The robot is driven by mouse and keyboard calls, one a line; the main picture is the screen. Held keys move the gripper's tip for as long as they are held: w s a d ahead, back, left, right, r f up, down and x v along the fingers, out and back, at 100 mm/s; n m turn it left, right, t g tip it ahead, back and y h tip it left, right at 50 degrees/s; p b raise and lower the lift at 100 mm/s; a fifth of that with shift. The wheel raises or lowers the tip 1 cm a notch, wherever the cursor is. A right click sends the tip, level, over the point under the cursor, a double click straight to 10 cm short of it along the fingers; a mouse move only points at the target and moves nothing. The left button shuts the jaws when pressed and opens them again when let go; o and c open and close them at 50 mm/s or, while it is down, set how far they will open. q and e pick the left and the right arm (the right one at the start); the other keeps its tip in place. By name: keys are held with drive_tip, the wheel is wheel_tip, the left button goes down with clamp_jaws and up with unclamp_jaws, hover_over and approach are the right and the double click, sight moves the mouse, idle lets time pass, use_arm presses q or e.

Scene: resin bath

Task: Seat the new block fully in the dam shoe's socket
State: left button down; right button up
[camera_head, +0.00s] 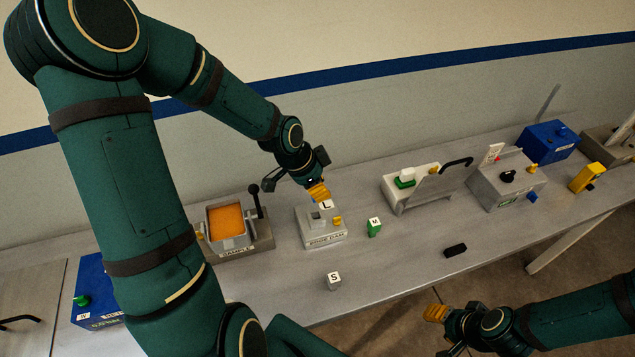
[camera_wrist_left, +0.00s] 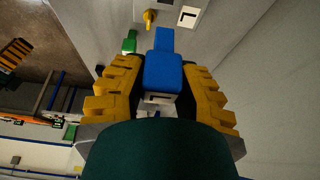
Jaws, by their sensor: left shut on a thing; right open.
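The dam shoe (camera_head: 326,240) stands on the bench, with a raised square socket (camera_head: 316,215) and a yellow knob (camera_head: 337,221) on top. My left gripper (camera_head: 319,193) is just above and behind it. In the left wrist view the left gripper (camera_wrist_left: 160,85) is shut on a blue block (camera_wrist_left: 164,68) with a narrower end pointing away. A white face marked L (camera_head: 326,205) shows below the fingers in the head view and seems to belong to this block. The socket (camera_wrist_left: 188,16) appears apart from the block in the wrist view. My right gripper (camera_head: 436,314) is open, off the bench's front edge.
A green block marked M (camera_head: 374,228) stands right of the shoe. A grey block marked S (camera_head: 334,281) stands in front. The sample bath (camera_head: 255,243) with a black lever is left. A black object (camera_head: 455,250) lies near the front edge.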

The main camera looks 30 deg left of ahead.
idle(0.4)
use_arm(q)
drive_tip(key=b, duration=0.5)
hover_over(322, 214)
drive_tip(key=shift+s+a+f, duration=0.1)
drive_tip(key=shift+s+f, duration=0.05)
drive_tip(key=shift+f, duration=0.85)
drive_tip(key=shift+s+a+f, duration=0.1)
drive_tip(key=shift+a+f, duration=0.05)
drive_tip(key=shift+f, duration=0.8)
drive_tip(key=shift+s+a+f, duration=0.1)
drive_tip(key=shift+s+f, duration=0.05)
drive_tip(key=shift+f, duration=0.85)
drive_tip(key=shift+p, duration=0.35)
drive_tip(key=shift+f+b, duration=1.7)
drive_tip(key=shift+f, duration=0.35)
drive_tip(key=c, duration=0.7)
unclamp_jaws()
drive_tip(key=shift+c, duration=0.2)
drive_tip(key=shift+r, duration=0.1)
wheel_tip(322, 214, up, 10)
drive_tip(key=shift+f, duration=0.1)
